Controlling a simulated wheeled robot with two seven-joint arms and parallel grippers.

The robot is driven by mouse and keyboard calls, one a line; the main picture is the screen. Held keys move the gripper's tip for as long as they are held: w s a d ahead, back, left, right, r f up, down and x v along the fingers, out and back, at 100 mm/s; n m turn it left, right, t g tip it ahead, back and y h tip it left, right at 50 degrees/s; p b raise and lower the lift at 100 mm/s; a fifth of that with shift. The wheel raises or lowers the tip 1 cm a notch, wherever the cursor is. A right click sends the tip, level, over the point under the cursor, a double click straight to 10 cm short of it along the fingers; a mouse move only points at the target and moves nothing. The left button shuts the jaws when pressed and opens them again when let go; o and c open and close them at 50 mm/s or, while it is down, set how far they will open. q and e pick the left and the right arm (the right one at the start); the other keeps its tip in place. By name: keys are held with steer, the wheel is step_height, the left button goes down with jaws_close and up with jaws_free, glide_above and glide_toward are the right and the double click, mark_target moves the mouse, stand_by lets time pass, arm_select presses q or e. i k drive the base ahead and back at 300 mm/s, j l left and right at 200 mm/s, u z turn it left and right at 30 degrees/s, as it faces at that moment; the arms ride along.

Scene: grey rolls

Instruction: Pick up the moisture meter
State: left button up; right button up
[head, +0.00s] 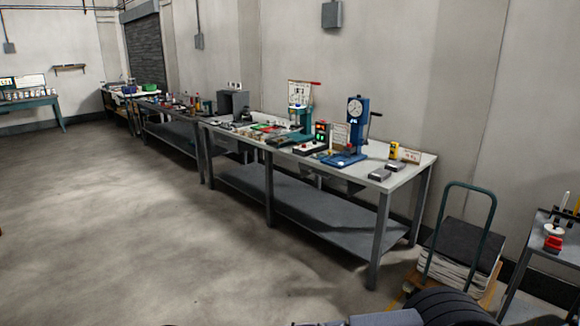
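A small upright yellow device (394,150) stands near the right end of the long workbench (408,184), by the wall. It may be the moisture meter, but it is too small here to be sure. It stands beside a small sign card (411,156) and behind two low grey blocks, one of them a grey block (379,175) near the front edge. Neither of my grippers shows. Only dark and grey parts, probably mine, show at the bottom edge.
A blue press with a dial (357,128) and a green machine (300,118) stand on the bench. A cart with a green handle (459,250) carries a stack at the bench's right end. Another small table (572,255) is at far right.

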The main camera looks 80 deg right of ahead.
mark_target(394, 146)
steer(key=l+z, duration=0.2)
steer(key=z, duration=0.2)
steer(key=l+z, duration=0.2)
steer(key=z, duration=0.25)
steer(key=l+z, duration=0.25)
steer(key=z, duration=0.15)
steer(key=l+z, duration=0.2)
steer(key=z, duration=0.25)
steer(key=i+l+z, duration=0.1)
steer(key=z, duration=0.3)
steer(key=i+l+z, duration=0.1)
steer(key=z, duration=0.3)
steer(key=i+l+z, duration=0.2)
steer(key=i+l, duration=0.15)
steer(key=i+l+z, duration=0.25)
steer(key=i, duration=0.2)
steer(key=i+l+z, duration=0.2)
steer(key=i, duration=0.25)
steer(key=i+l+z, duration=0.1)
steer(key=i+z, duration=0.15)
steer(key=i, duration=0.15)
steer(key=i+l, duration=0.1)
steer(key=i, duration=0.55)
